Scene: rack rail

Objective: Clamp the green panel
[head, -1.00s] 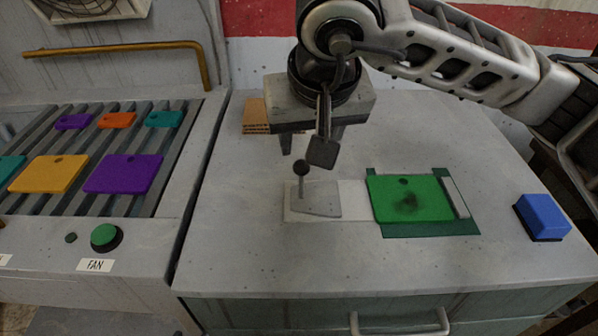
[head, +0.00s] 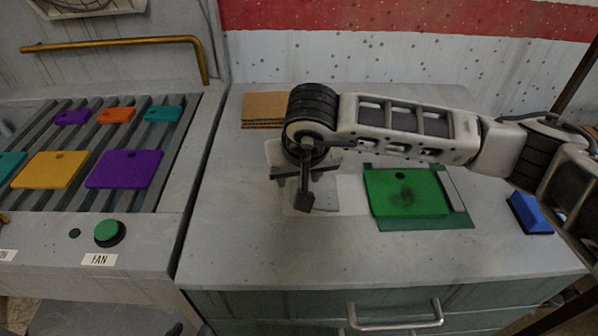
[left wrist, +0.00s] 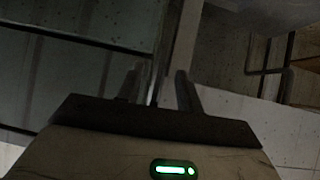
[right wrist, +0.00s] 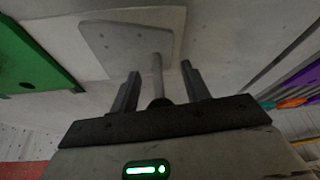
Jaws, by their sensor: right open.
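The green panel (head: 405,195) lies flat on a dark green base (head: 425,224), with a hole and a dark smudge on its top. A grey bar (head: 451,190) runs along its right edge. Left of it is a grey sliding plate with an upright post, the clamp; the plate shows in the right wrist view (right wrist: 130,38), apart from the panel. My right gripper (right wrist: 158,85) is open, its fingers either side of the post and its dark knob (right wrist: 160,103). In the head view my right arm hides most of the clamp. My left gripper (left wrist: 160,88) is open and empty, away from the panel.
A blue block (head: 530,213) sits at the right of the table. A brown cardboard piece (head: 262,108) lies at the back. A slatted rack (head: 75,195) with several coloured panels and a green FAN button (head: 109,233) stands at the left. The front of the tabletop is clear.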

